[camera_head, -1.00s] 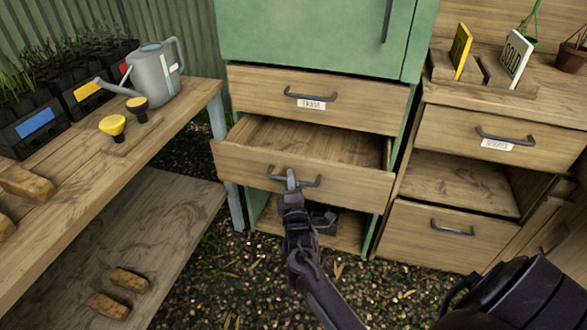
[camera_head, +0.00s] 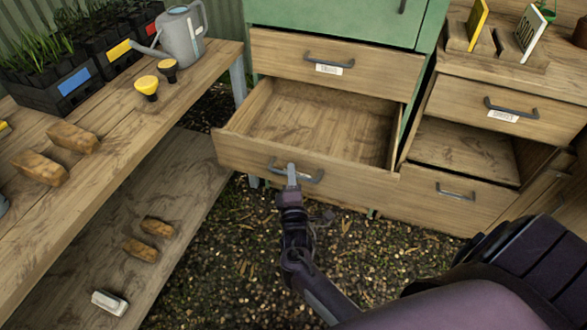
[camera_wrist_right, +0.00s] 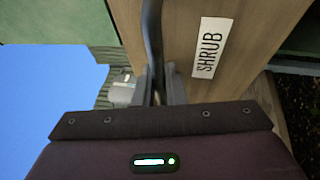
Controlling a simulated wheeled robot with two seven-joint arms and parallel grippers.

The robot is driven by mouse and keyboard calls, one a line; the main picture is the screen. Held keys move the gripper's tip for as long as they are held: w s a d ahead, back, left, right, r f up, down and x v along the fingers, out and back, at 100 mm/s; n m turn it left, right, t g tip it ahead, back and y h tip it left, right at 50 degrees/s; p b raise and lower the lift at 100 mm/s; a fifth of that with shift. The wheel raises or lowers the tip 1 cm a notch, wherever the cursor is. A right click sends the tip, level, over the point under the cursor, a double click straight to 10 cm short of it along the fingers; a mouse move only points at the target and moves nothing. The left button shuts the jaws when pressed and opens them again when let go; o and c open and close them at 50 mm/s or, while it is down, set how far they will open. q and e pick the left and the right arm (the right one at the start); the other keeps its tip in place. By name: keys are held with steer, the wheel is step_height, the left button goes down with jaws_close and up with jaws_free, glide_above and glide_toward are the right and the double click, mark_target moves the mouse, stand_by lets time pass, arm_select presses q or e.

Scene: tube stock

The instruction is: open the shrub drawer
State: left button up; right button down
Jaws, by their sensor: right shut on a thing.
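The shrub drawer (camera_head: 355,192) is the lower wooden drawer of the green cabinet. It stands pulled well out, and its bare wooden inside shows no contents. Its white SHRUB label (camera_wrist_right: 211,48) reads clearly in the right wrist view; in the head view the label is hidden. My right gripper (camera_head: 291,176) is shut on the dark bar handle (camera_head: 312,178) of this drawer. The gripper's fingers (camera_wrist_right: 157,86) also close around the handle (camera_wrist_right: 152,30) in the right wrist view. My left gripper is not in view.
A closed drawer (camera_head: 290,60) sits above the open one. A wooden cabinet (camera_head: 455,195) stands to the right. A bench (camera_head: 110,145) on the left carries a watering can (camera_head: 180,38) and plant trays. The gravel floor (camera_head: 225,245) before the drawer is clear.

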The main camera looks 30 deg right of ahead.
steer(key=c, duration=1.5)
jaws_free()
steer(key=shift+s, duration=0.1)
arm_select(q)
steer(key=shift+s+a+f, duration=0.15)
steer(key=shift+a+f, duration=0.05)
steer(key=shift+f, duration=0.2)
arm_select(e)
steer(key=v, duration=0.7)
steer(key=shift+s+a, duration=0.2)
steer(key=shift+s, duration=0.1)
steer(key=shift+f, duration=0.15)
